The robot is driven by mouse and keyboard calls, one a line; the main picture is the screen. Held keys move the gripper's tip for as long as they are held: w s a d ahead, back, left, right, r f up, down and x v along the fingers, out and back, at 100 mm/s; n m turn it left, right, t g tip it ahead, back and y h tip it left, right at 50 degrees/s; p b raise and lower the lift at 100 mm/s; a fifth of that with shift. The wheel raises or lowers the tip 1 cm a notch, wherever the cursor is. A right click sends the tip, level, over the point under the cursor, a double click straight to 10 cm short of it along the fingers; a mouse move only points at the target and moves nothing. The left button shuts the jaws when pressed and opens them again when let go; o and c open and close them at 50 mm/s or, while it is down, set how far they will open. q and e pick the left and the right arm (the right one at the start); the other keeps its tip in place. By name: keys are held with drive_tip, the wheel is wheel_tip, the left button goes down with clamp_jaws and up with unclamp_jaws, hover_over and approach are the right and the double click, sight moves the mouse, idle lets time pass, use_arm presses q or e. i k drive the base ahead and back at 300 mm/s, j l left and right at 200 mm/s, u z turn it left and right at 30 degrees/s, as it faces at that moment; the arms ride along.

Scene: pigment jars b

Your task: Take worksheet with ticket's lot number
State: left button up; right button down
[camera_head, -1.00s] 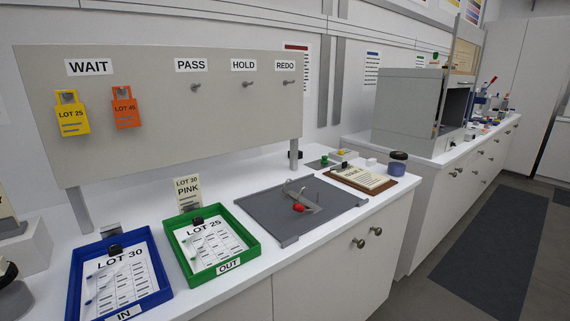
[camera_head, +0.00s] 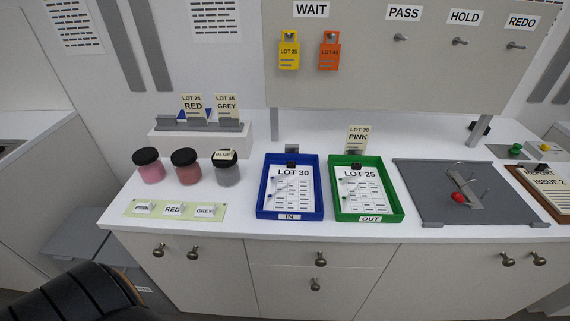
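A blue tray (camera_head: 262,208) marked IN holds a worksheet (camera_head: 292,190) headed LOT 30 under a black clip. A green tray (camera_head: 398,208) marked OUT holds a worksheet (camera_head: 362,190) headed LOT 25 under a black clip. On the board's WAIT section hang a yellow ticket (camera_head: 289,52) reading LOT 25 and an orange ticket (camera_head: 329,52) reading LOT 45. A cream card (camera_head: 357,138) reading LOT 30 PINK stands behind the green tray. Neither of my grippers shows.
Three black-lidded jars (camera_head: 186,170) stand left of the blue tray, behind a green strip (camera_head: 232,212) with PINK, RED and GREY labels. Behind them a raised stand (camera_head: 235,142) carries LOT 25 RED and LOT 45 GREY cards. A grey mat (camera_head: 412,190) lies right.

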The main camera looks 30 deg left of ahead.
sight(291, 189)
drive_tip(key=u, duration=0.9)
